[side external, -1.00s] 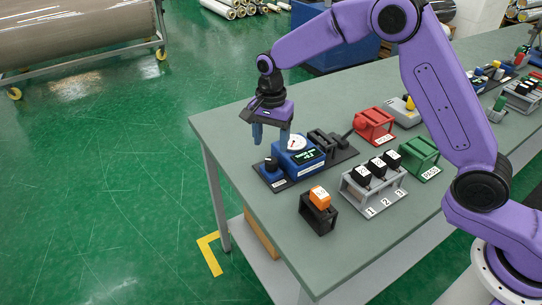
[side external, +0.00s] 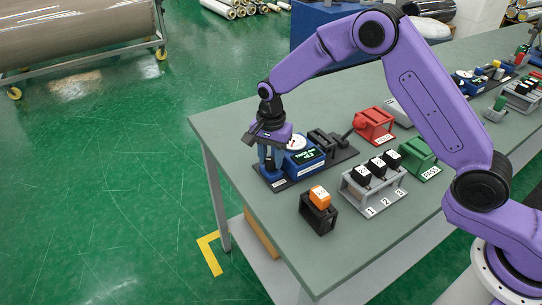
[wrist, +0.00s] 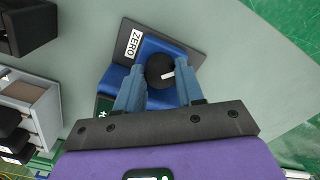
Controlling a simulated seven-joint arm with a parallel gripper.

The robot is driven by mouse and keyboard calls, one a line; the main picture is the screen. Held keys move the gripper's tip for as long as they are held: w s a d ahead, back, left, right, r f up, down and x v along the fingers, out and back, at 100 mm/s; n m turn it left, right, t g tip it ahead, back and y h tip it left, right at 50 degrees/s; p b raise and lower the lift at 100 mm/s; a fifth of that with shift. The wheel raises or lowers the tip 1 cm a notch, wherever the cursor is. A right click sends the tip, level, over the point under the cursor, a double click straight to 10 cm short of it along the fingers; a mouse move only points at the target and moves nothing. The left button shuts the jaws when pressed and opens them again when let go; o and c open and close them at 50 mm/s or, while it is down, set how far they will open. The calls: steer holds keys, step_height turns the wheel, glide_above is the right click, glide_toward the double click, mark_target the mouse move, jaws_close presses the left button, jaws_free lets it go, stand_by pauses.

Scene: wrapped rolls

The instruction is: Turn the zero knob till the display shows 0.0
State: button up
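The zero knob (wrist: 158,69) is a round black knob with a white pointer mark, on a blue base beside a ZERO label (wrist: 135,43) in the wrist view. My gripper (wrist: 160,72) is open, pointing down, with one blue finger on each side of the knob. I cannot tell whether the fingers touch it. In the side view my gripper (side external: 271,168) hides most of the knob. The blue scale unit (side external: 308,164) stands to its right with a dark display (side external: 305,155) in green characters, too small to read surely. A white round dial (side external: 297,143) sits on the unit.
An orange-topped block (side external: 319,196) and a grey holder with black switches numbered 1 to 3 (side external: 374,190) stand in front. Red (side external: 375,126) and green (side external: 420,160) units stand to the right. The table is clear towards the back left.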

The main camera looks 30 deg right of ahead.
steer(key=shift+n, duration=0.3)
steer(key=n, duration=0.5)
steer(key=shift+d+n, duration=0.1)
steer(key=shift+n, duration=2.3)
steer(key=o, duration=1)
steer(key=shift+o, duration=0.2)
steer(key=shift+d, duration=0.1)
